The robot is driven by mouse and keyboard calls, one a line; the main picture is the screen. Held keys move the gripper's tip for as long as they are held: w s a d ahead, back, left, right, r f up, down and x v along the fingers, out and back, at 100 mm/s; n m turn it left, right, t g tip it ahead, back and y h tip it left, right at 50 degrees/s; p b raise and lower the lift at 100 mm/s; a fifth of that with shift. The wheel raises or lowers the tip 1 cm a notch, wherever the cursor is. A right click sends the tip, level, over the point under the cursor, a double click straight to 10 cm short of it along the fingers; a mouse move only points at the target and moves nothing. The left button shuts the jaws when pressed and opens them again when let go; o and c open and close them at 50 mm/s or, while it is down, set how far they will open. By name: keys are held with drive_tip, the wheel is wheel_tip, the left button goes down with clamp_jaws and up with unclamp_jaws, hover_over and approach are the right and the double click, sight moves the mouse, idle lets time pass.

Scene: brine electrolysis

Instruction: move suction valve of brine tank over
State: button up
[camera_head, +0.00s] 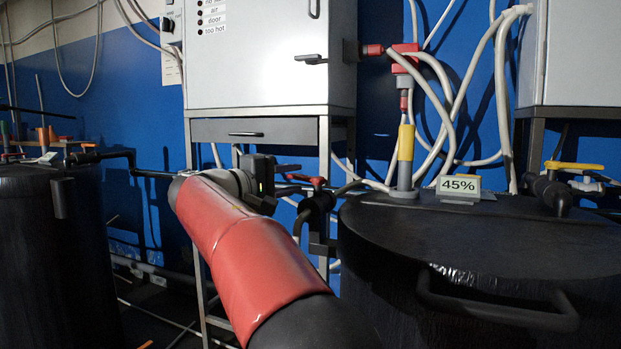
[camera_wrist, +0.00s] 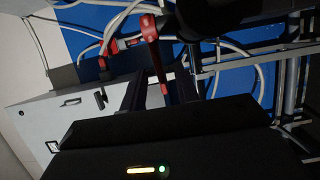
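A valve with a red lever handle (camera_head: 306,180) sits on black piping just left of the black tank (camera_head: 480,240) with the "45%" sign (camera_head: 459,186). My gripper (camera_head: 287,180) is close to the left of this lever in the head view, partly hidden by my arm. In the wrist view the red lever (camera_wrist: 151,48) reaches down toward the space between the two dark fingers of my gripper (camera_wrist: 160,92). The fingers look apart. Whether either one touches the lever is too dark to tell.
A grey cabinet (camera_head: 258,60) stands on a metal frame behind my gripper. Pale hoses (camera_head: 450,110) and a yellow-grey fitting (camera_head: 405,155) rise by the tank. A yellow-handled valve (camera_head: 573,166) is at right. Another black tank (camera_head: 55,250) stands at left.

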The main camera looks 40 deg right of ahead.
sight(307, 177)
drive_tip(key=d, duration=0.3)
drive_tip(key=w+d, duration=0.1)
drive_tip(key=d, duration=0.1)
drive_tip(key=shift+s, duration=0.1)
clamp_jaws()
